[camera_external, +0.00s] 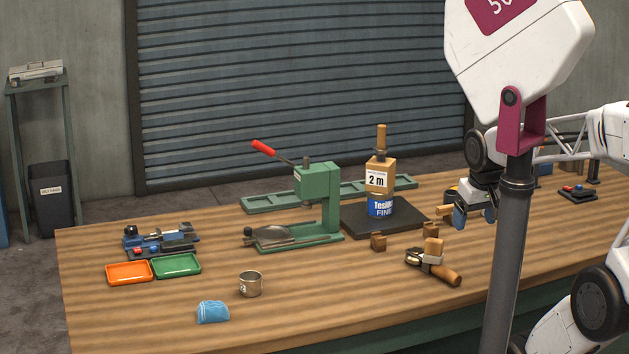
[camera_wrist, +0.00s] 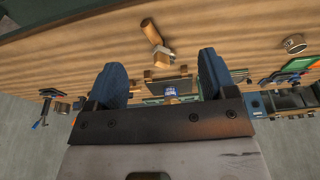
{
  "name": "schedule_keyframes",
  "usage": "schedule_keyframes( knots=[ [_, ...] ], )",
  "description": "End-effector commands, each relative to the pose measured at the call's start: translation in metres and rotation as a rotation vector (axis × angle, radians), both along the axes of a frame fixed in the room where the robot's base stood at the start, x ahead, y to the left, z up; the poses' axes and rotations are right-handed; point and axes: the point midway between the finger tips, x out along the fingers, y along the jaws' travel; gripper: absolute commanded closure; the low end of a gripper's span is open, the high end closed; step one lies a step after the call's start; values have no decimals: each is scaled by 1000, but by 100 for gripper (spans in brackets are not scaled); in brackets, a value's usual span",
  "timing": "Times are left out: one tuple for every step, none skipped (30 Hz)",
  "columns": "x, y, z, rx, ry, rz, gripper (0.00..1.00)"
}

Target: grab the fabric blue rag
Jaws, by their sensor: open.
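The blue fabric rag (camera_external: 213,312) lies folded on the front left part of the wooden table in the external view. I cannot make it out in the wrist view. My gripper (camera_external: 474,215) is above the right part of the table, far to the right of the rag. In the wrist view its two dark blue fingers (camera_wrist: 162,78) are spread apart with nothing between them.
A metal cup (camera_external: 250,284) stands just right of the rag. Orange (camera_external: 129,273) and green (camera_external: 176,265) trays lie behind it.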

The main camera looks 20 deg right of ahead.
Motion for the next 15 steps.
schedule_keyframes(
  knots=[
    [0,0,0,0,0,0,22],
    [0,0,0,0,0,0,22],
    [0,0,0,0,0,0,22],
    [0,0,0,0,0,0,22],
    [0,0,0,0,0,0,22],
    [0,0,0,1,0,0,22],
    [0,1,0,2,1,-1,22],
    [1,1,0,4,2,-1,22],
    [2,3,-1,10,4,-3,22],
    [3,4,-1,17,7,-5,22],
    [4,6,-2,26,9,-8,22],
    [7,10,-3,40,14,-12,22],
    [9,13,-4,54,18,-17,22],
    [11,17,-5,70,23,-23,22],
    [15,23,-7,95,34,-32,22]
  ],
)
